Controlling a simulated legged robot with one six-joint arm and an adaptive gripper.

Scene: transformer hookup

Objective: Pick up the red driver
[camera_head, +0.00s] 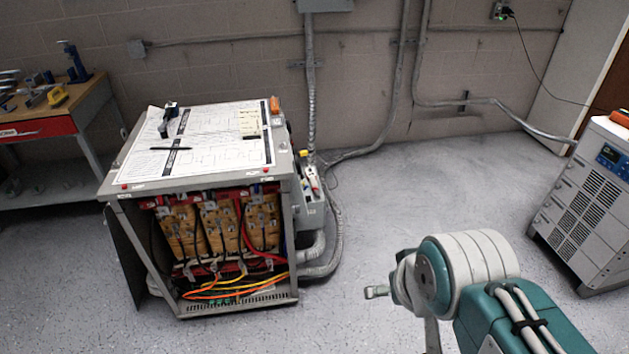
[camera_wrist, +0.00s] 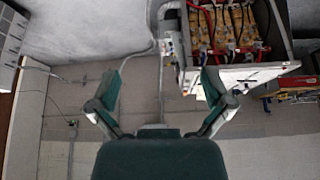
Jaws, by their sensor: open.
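I cannot single out the red driver with certainty. A small red and white item (camera_head: 313,184) sits on the grey box at the right side of the open transformer cabinet (camera_head: 285,245) in the head view; it is too small to identify. An orange item (camera_head: 275,105) lies at the cabinet top's back right corner. My gripper (camera_wrist: 163,75) is open and empty in the wrist view, its two green fingers spread wide. It is apart from the cabinet, which appears upside down at the upper right there. In the head view my arm is at the lower right.
A paper diagram (camera_head: 205,140) with a pen covers the cabinet top. A workbench (camera_head: 45,112) with tools stands at the left. A grey unit (camera_head: 590,205) with an orange item (camera_head: 620,118) on top stands at the right. Conduits run along the wall. The floor between is clear.

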